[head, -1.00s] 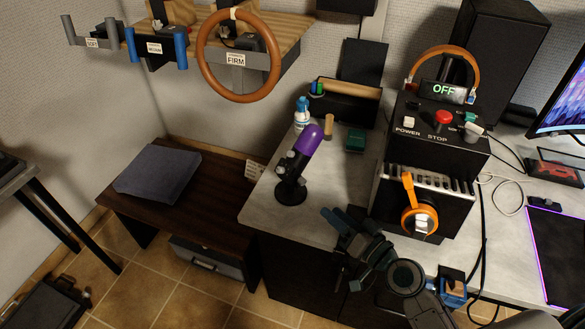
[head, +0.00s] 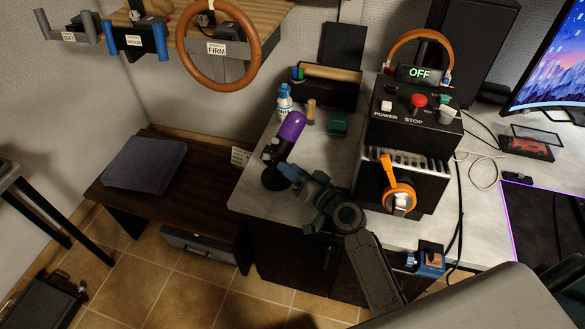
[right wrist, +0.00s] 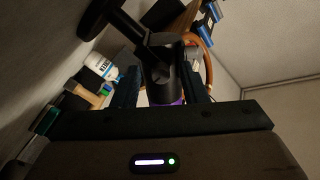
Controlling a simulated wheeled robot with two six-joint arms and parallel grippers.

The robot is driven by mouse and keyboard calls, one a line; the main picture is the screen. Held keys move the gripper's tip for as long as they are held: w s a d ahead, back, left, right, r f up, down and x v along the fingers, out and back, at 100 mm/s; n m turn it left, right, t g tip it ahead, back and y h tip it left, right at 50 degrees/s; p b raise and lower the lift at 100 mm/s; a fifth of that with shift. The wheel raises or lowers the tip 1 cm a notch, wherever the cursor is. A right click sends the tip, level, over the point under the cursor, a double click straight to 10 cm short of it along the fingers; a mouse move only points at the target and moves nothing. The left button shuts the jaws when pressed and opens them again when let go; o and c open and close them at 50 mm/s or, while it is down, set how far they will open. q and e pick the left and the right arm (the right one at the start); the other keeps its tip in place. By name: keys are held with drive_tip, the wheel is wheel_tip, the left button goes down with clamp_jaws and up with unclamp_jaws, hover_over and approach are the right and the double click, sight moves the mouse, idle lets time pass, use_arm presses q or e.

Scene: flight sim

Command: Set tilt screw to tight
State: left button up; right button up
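A purple-topped black device (head: 290,126), like a microphone on a round black base (head: 276,179), stands tilted on the grey desk. Pale knobs (head: 270,152) sit at its tilt joint; I cannot make out which one is the tilt screw or how tight it is. My right gripper (head: 290,172) is close to the device's lower part, just right of the joint. In the right wrist view the dark fingers (right wrist: 160,82) are spread on either side of the black body, with a bit of purple (right wrist: 167,103) below. I cannot see firm contact. My left gripper is out of view.
A black power box (head: 405,130) with a red stop button, an "OFF" display and an orange-handled knob (head: 398,195) stands right of the device.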

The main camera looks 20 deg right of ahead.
drive_tip(key=shift+c, duration=0.3)
clamp_jaws()
